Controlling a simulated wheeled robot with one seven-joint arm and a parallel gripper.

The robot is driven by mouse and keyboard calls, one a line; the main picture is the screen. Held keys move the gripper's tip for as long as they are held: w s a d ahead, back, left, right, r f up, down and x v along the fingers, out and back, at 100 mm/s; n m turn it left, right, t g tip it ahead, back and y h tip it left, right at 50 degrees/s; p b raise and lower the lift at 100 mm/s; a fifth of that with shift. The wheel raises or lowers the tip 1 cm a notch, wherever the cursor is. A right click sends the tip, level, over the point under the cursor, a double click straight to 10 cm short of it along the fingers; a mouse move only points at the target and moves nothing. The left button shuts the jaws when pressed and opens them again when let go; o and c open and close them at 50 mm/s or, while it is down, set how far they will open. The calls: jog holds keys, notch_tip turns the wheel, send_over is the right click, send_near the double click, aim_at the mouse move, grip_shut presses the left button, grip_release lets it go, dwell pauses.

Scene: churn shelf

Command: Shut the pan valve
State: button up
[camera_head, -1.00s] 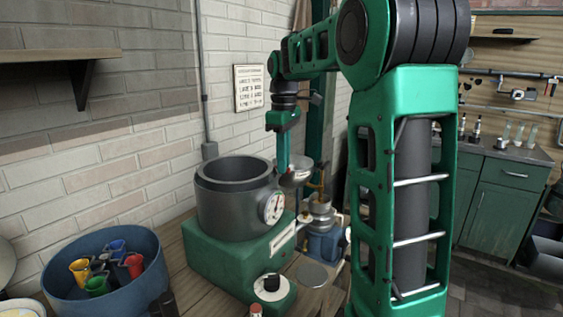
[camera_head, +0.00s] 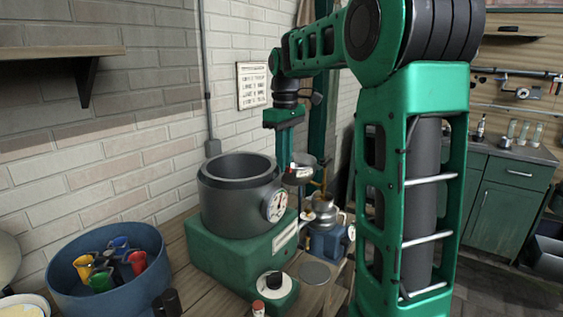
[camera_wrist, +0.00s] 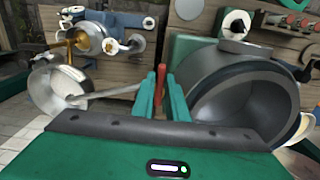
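A small silver pan (camera_head: 300,173) sits beside the big grey pot, next to a brass post (camera_head: 323,182). In the wrist view the pan (camera_wrist: 45,88) is at the left, below the brass fitting (camera_wrist: 77,40). A thin metal rod (camera_wrist: 110,92) runs from the pan to my gripper (camera_wrist: 161,88). A red grip (camera_wrist: 161,75) stands between the green fingers, which look closed on it with a narrow gap. In the head view my gripper (camera_head: 290,160) points down at the near side of the pan. Which part is the valve is not clear.
The grey pot (camera_head: 238,200) with a dial stands on a green base (camera_head: 225,249), close left of my gripper. A metal vessel (camera_head: 325,213) on a blue scale stands below the pan. A blue tub (camera_head: 75,290) of coloured cups is at the left. The brick wall is behind.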

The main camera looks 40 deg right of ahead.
jog(key=shift+o, duration=1.2)
notch_tip(320, 180, up, 5)
jog(key=shift+w+r, duration=0.1)
jog(key=shift+r, duration=2.6)
